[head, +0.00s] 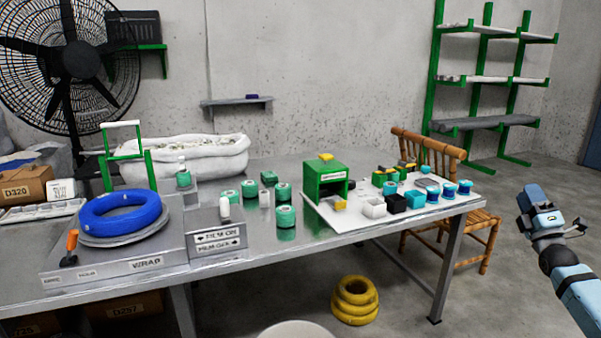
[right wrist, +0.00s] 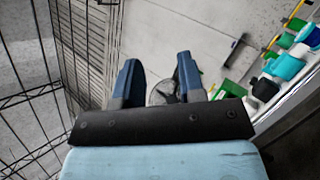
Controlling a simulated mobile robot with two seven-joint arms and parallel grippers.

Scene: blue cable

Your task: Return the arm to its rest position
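The blue cable (head: 120,216) is a thick coil lying on a round grey turntable (head: 128,240) of the wrapping machine, on the left of the table in the head view. My right gripper (head: 545,218) is at the far right of the head view, off the table's right end and well away from the cable. In the right wrist view its two blue fingers (right wrist: 158,78) are apart with nothing held between them. My left gripper is not in view.
The metal table (head: 270,230) holds several teal spools, a green box (head: 326,180) and a white board (head: 405,213) with small parts. A wooden chair (head: 430,155) stands behind its right end. Yellow rings (head: 355,300) lie on the floor. Green shelving (head: 490,80) stands behind.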

